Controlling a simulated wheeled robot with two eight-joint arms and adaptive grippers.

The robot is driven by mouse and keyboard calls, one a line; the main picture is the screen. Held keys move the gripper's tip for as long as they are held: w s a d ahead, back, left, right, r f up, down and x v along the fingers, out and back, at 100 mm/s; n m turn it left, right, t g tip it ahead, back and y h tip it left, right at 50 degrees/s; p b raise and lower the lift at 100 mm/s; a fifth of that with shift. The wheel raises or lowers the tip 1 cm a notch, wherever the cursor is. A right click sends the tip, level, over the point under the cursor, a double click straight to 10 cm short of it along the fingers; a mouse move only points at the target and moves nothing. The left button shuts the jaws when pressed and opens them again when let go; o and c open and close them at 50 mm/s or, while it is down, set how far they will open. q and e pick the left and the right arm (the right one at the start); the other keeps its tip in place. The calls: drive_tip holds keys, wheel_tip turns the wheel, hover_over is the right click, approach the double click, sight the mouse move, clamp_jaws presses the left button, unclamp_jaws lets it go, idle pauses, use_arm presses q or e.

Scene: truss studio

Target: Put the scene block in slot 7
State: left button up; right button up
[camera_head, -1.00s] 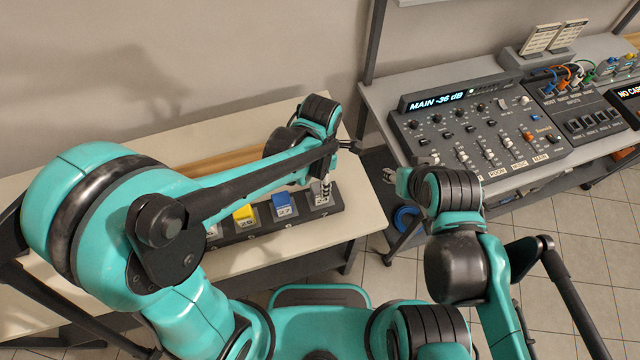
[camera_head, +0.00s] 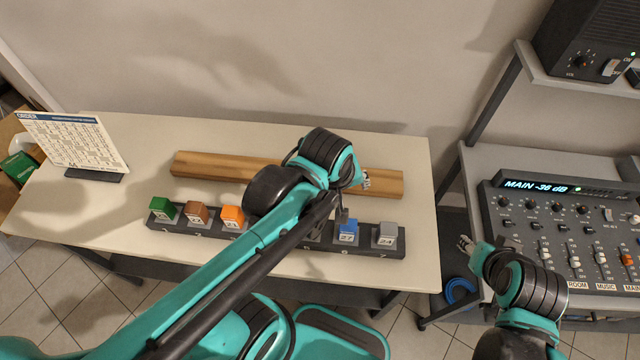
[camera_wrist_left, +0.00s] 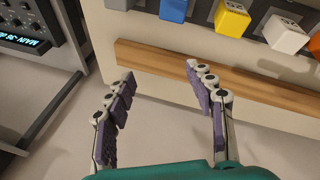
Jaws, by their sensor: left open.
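A grey block (camera_head: 387,231) marked 24 sits at the right end of the dark slotted rack (camera_head: 305,238), above the label 7. A blue block (camera_head: 348,228) marked 27 sits to its left, at label 6. The grey block also shows at the top of the left wrist view (camera_wrist_left: 199,7). My left gripper (camera_head: 365,179) is over the right part of the wooden bar, behind the rack. In the left wrist view its fingers (camera_wrist_left: 160,85) are apart with nothing between them. My right gripper (camera_head: 466,243) is beyond the table's right edge; its fingers are too small to judge.
Green (camera_head: 163,208), brown (camera_head: 197,211) and orange (camera_head: 232,214) blocks sit at the rack's left; my left arm hides its middle. A wooden bar (camera_head: 215,170) lies behind it. An order card (camera_head: 75,143) stands at the left. A mixing desk (camera_head: 560,230) is at the right.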

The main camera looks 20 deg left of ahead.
use_arm(q)
drive_tip(key=s+a+r+m+t, duration=0.1)
drive_tip(key=s+a+m+t, duration=0.1)
drive_tip(key=a+m, duration=0.3)
drive_tip(key=m, duration=0.3)
drive_tip(key=shift+s+a+r+t+y, duration=0.15)
drive_tip(key=shift+s+a+t+y, duration=0.15)
drive_tip(key=shift+s+y, duration=0.1)
wheel_tip(320, 180, down, 10)
drive_tip(key=b, duration=1)
